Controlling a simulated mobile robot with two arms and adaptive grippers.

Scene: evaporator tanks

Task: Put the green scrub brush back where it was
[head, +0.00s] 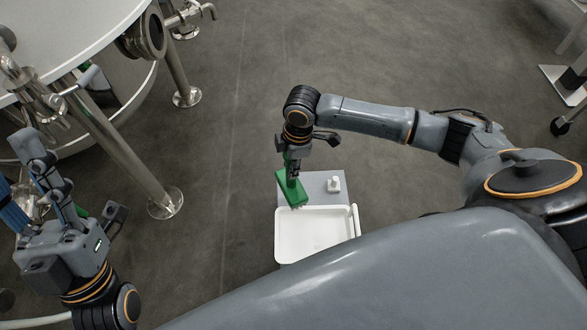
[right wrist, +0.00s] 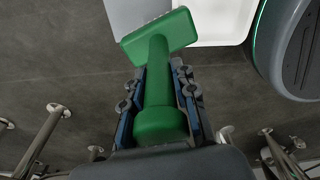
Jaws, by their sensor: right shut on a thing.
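The green scrub brush (head: 291,188) has a flat rectangular head and a round handle. My right gripper (head: 292,170) is shut on its handle, with the head below the fingers in the head view. The brush overlaps the left part of a small grey surface (head: 316,194), just behind a white tray (head: 314,232); whether it touches the surface I cannot tell. In the right wrist view, the brush (right wrist: 160,85) lies between both fingers, its head beyond the fingertips. My left gripper (head: 38,185) is at the far left, its fingers apart, far from the brush.
A small white object (head: 333,184) stands on the grey surface, right of the brush. The white tray looks empty. A large tank (head: 60,30) on metal legs (head: 130,160) stands at the left. Open floor (head: 235,130) lies between the tank and the tray.

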